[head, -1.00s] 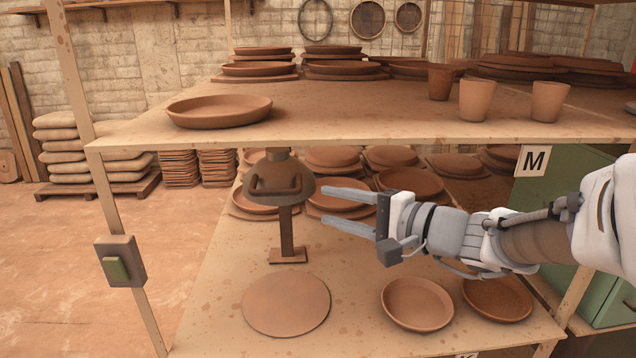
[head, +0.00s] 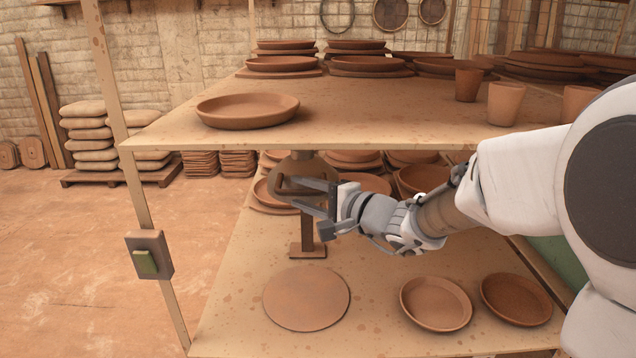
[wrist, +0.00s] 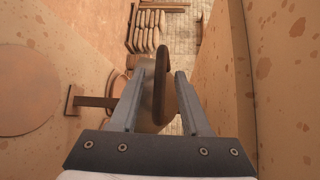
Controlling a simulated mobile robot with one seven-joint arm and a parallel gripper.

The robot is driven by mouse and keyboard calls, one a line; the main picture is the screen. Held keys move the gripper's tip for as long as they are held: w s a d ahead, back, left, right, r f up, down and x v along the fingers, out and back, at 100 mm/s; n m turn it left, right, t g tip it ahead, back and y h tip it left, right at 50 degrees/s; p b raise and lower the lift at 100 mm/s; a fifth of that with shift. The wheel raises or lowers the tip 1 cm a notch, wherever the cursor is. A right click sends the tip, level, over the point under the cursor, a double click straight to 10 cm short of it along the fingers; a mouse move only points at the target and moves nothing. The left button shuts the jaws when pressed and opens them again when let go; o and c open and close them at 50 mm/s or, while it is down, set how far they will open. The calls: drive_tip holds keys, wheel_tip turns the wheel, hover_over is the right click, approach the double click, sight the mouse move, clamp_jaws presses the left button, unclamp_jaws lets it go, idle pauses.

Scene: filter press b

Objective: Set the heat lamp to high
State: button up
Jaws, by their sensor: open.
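The heat lamp (head: 287,169) is a dark brown dome on an upright stand (head: 307,232) with a flat foot on the lower shelf. Its top is close under the upper shelf. A bar handle sticks out from the lamp; in the wrist view the handle (wrist: 163,82) lies between the two fingers. My gripper (head: 299,194) is open at the lamp's front, its fingers on either side of the handle with gaps showing. In the wrist view my gripper (wrist: 160,78) partly covers the lamp, and the fingers hide part of the handle in the head view.
The upper shelf (head: 330,105) is close above my gripper and carries plates and cups. On the lower shelf (head: 235,300) are a flat clay disc (head: 307,298) and two dishes (head: 436,303). A box with a green button (head: 147,258) is on the left post.

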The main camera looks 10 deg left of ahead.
sight(303, 164)
drive_tip(key=shift+x, duration=1.9)
drive_tip(key=shift+c, duration=0.4)
clamp_jaws()
